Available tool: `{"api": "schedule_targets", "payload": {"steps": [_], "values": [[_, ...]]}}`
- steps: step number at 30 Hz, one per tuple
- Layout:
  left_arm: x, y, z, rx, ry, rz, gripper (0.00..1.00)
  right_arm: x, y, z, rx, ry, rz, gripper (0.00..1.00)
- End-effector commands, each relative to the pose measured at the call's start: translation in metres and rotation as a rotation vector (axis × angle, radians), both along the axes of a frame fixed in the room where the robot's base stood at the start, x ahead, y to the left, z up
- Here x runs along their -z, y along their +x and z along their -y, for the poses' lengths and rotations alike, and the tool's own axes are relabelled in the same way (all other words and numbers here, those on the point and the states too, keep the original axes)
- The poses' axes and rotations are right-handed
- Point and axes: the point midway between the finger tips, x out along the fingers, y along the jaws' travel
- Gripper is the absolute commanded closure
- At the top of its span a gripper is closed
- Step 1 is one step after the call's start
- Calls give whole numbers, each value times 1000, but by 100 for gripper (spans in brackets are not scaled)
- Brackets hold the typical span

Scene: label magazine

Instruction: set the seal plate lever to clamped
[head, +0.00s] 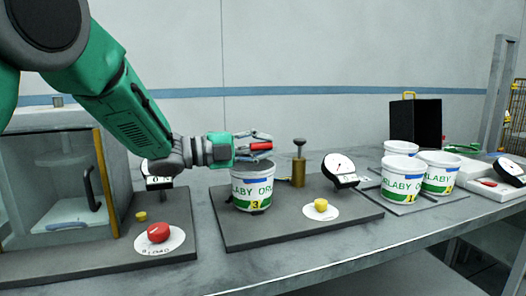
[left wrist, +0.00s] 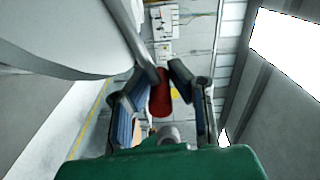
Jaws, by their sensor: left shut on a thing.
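My left gripper (head: 265,142) reaches in from the left, just above the tub marked 3 (head: 253,189) on the middle station. It is shut on a red handle (head: 260,147), which looks like the seal plate lever's grip. In the left wrist view the red handle (left wrist: 160,97) sits between the two fingers (left wrist: 168,78). The handle lies about level in the head view. The lever's pivot and the seal plate are hard to make out behind the gripper and tub. My right gripper is not in view.
A brass post with a dark knob (head: 299,168), a dial gauge (head: 340,169) and a yellow button (head: 321,205) stand right of the tub. A red button (head: 158,232) and a glass-fronted cabinet (head: 65,180) are left. Several white tubs (head: 402,178) stand at right.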

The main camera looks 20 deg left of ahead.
Motion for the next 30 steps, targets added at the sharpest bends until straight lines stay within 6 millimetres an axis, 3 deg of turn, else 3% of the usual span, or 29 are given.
{"api": "schedule_targets", "payload": {"steps": [1,3,10,30], "values": [[14,-2,0,-1,20,25,100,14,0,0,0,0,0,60],[21,-4,2,0,46,62,100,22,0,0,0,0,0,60],[39,-7,3,-1,57,81,100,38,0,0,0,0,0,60],[47,-7,4,-2,56,77,100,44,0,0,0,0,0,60]]}}
